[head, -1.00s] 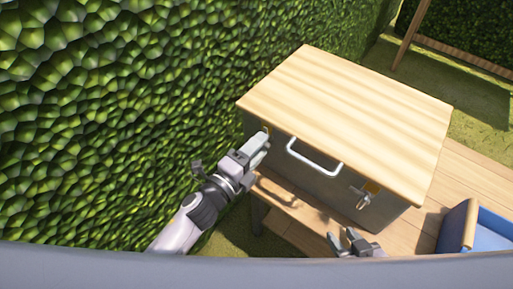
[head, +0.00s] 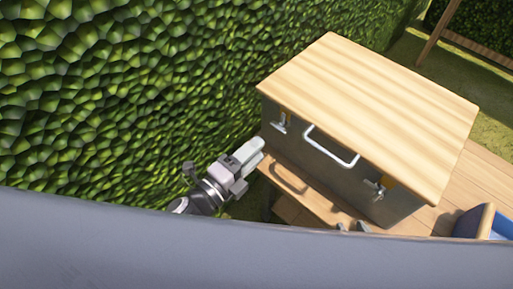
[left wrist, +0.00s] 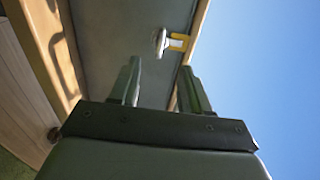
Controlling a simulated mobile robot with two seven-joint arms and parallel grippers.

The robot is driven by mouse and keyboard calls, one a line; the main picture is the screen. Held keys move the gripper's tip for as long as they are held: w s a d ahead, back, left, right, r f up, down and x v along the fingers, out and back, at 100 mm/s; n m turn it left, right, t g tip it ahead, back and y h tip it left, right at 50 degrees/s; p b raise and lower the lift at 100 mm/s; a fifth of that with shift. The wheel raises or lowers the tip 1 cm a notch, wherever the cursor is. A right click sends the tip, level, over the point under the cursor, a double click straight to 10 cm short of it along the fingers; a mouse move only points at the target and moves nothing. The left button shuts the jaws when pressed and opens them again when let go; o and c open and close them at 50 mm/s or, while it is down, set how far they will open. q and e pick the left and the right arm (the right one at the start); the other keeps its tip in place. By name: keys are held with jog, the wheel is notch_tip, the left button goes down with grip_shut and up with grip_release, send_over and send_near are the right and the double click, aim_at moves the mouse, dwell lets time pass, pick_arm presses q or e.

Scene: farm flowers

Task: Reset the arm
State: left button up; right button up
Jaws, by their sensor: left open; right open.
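My left gripper (head: 256,150) is open and empty, just left of the front left corner of a grey box with a light wooden lid (head: 370,105). In the left wrist view, its two fingers (left wrist: 160,85) stand apart with the box's grey front (left wrist: 115,35) beyond them. A latch (left wrist: 163,42) with a yellow plate shows past the fingers.
The box has a white handle (head: 331,147) and two latches, the right one (head: 375,188) hanging at its front. It stands on a wooden bench (head: 300,185). A green hedge (head: 120,90) rises close on the left. A blue-lined crate (head: 490,222) is at the lower right.

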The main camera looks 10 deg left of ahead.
dwell(0.4)
jog(key=shift+r, duration=0.1)
notch_tip(320, 180, up, 4)
jog(key=p, duration=0.4)
jog(key=shift+s+d+r+p, duration=0.2)
jog(key=shift+r+p, duration=0.4)
jog(key=shift+p, duration=0.5)
pick_arm(q)
jog(key=s+a+f+n+g+y, duration=0.2)
jog(key=s+a+n, duration=0.4)
jog(key=n, duration=0.5)
jog(key=s+a+f+n+g+y, duration=0.2)
jog(key=s+a+n+y, duration=0.4)
jog(key=a+n, duration=0.3)
jog(key=f+n, duration=0.1)
jog(key=n, duration=0.2)
jog(key=shift+a+f, duration=0.2)
jog(key=shift+f, duration=0.2)
jog(key=shift+c, duration=0.4)
